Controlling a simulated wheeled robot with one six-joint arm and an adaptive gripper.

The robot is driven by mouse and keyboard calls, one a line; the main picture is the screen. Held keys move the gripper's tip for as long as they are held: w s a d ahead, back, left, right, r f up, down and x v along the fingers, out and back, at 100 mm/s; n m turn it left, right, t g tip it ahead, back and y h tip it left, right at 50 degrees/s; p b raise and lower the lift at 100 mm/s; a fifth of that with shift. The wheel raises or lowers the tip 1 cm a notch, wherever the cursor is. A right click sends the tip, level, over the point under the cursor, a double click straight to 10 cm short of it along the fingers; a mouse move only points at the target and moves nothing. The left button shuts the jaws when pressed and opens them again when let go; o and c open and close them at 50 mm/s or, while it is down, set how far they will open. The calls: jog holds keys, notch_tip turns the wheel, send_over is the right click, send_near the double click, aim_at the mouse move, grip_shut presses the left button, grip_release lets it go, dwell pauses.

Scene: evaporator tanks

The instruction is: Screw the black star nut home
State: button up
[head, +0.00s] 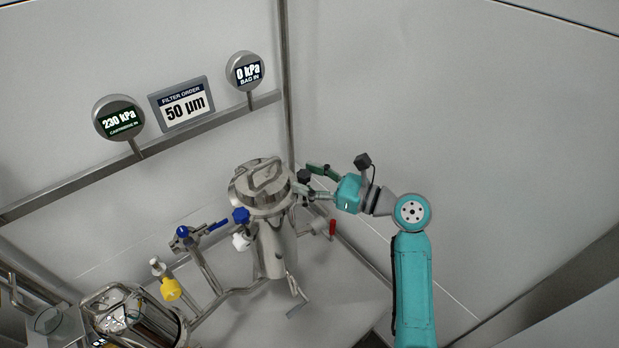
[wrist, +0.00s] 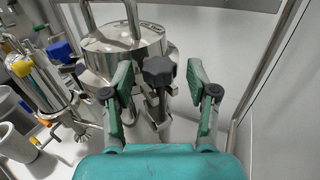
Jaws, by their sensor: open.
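The black star nut (wrist: 159,72) sits at the rim of the steel filter housing, on the side facing my gripper. In the head view the black star nut (head: 304,176) shows small beside the lid. The housing lid (head: 262,188) is down on the housing, with a bar handle on top; the lid also shows in the wrist view (wrist: 112,42). My gripper (wrist: 159,80) is open, with one green finger on each side of the nut and a gap to both. In the head view my gripper (head: 308,181) reaches the housing from the right.
A blue star nut (head: 240,215) and a white one (head: 241,242) sit on the housing's left side. A yellow knob (head: 171,289) and a blue-handled valve (head: 205,228) are on the piping. Gauges read 230 kPa (head: 119,119) and 0 kPa (head: 247,72). A red handle (head: 332,228) is low right.

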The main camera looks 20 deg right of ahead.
grip_shut()
jog(key=shift+m+t+h, duration=0.3)
jog(key=shift+h, duration=0.1)
jog(key=m+t+h, duration=0.1)
jog(key=m+h, duration=0.1)
jog(key=m+t+h, duration=0.1)
jog(key=h, duration=0.1)
jog(key=shift+s+a+t, duration=0.2)
jog(key=shift+a+t, duration=0.05)
jog(key=shift+t, duration=0.05)
jog(key=shift+a+m+t+h, duration=0.15)
jog(key=shift+m+t+h, duration=0.65)
jog(key=shift+m+h, duration=1.4)
jog(key=shift+h, duration=1.1)
grip_release()
